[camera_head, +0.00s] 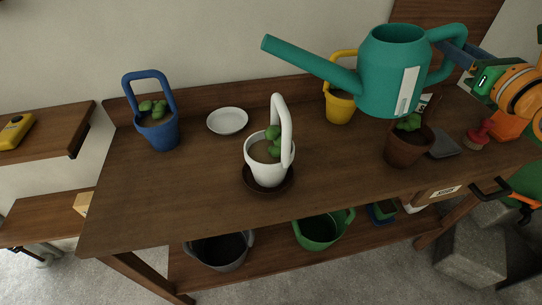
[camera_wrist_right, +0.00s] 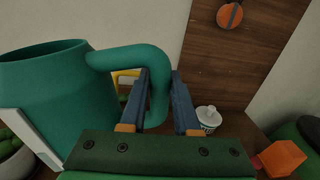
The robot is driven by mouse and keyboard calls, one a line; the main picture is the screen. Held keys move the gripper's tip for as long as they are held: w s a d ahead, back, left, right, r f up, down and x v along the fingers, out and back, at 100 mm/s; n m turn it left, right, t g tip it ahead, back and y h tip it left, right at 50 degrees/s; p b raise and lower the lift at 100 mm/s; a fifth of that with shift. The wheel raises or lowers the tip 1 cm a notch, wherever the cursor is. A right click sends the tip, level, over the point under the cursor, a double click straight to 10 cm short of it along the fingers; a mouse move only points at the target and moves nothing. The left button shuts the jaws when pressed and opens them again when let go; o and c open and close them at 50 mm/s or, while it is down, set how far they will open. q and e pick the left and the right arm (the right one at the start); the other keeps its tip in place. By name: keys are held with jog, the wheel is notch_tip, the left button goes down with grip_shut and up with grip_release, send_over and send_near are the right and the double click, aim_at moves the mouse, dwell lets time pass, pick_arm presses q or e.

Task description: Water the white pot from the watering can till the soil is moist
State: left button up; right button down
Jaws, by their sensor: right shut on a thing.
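The teal watering can (camera_head: 393,75) is held up above the right half of the bench, about upright, its long spout pointing left and slightly up. My right gripper (camera_head: 462,55) is shut on its handle; the right wrist view shows the handle (camera_wrist_right: 157,62) between the two fingers. The white pot (camera_head: 262,172) stands upright on a dark brown saucer (camera_head: 286,184) at mid-bench, with a tall white handle and a green plant in brown soil. The spout tip is above and behind the pot in the picture. No water shows. My left gripper is out of view.
A blue pot (camera_head: 160,134) and a white plate (camera_head: 227,121) stand left on the bench (camera_head: 190,190). Buckets are on the lower shelf. The bench's front left is clear.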

aim_at(464, 21)
jog(key=shift+r+n+p, duration=0.8)
jog(key=shift+r+p, duration=0.7)
jog(key=shift+r, duration=0.5)
jog(key=shift+s+a+r+n, duration=0.15)
jog(key=shift+a+n, duration=0.15)
jog(key=shift+n, duration=0.25)
jog(key=shift+w+a+r+n, duration=0.15)
jog(key=shift+a+n, duration=0.15)
jog(key=shift+n, duration=0.25)
dwell(4.9)
